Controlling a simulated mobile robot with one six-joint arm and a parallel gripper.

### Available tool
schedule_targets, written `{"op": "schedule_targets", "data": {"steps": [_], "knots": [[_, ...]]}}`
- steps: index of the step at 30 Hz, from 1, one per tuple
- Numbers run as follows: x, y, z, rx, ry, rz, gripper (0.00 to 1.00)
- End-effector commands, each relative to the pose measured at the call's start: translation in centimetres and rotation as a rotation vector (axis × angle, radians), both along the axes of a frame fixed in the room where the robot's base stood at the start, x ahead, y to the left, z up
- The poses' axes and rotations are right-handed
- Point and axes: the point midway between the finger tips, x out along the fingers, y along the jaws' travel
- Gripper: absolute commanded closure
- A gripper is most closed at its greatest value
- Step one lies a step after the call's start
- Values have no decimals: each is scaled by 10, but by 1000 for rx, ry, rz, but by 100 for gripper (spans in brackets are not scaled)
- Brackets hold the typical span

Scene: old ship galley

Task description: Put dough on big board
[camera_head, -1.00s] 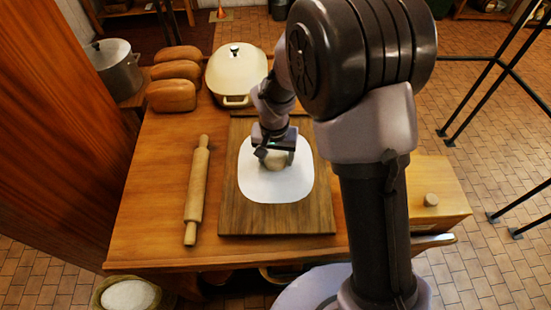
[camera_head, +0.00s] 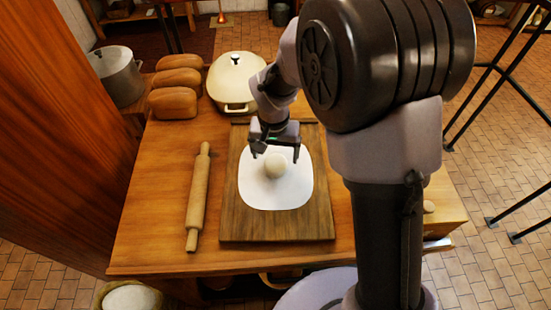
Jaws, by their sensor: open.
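The dough (camera_head: 275,165) is a small pale ball resting on a white rounded-square sheet (camera_head: 275,196). The sheet lies on the big board (camera_head: 275,228), a dark wooden board on the table. My gripper (camera_head: 275,154) is open just behind and above the dough, its fingers spread to either side. The dough shows clear of the fingers; any slight contact is too small to tell.
A rolling pin (camera_head: 198,200) lies left of the board. A cream lidded pot (camera_head: 236,80) stands behind it, with several bread loaves (camera_head: 174,103) and a metal pot (camera_head: 118,75) to the left. The table (camera_head: 150,220) is bare at its front left.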

Motion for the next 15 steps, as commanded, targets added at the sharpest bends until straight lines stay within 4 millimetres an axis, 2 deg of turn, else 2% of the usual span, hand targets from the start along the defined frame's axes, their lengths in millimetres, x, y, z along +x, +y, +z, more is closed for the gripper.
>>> {"op": "schedule_targets", "data": {"steps": [1, 3, 9, 11, 14, 15], "knots": [[-1, 1, 18, 0, -3, 0, 13], [-3, 1, 35, 1, -2, -1, 13], [-8, 1, 64, 3, -4, -3, 13], [-14, -4, 80, 15, -20, -12, 13], [-44, -23, 131, 63, -84, -48, 13], [-64, -33, 153, 90, -119, -64, 13]]}}
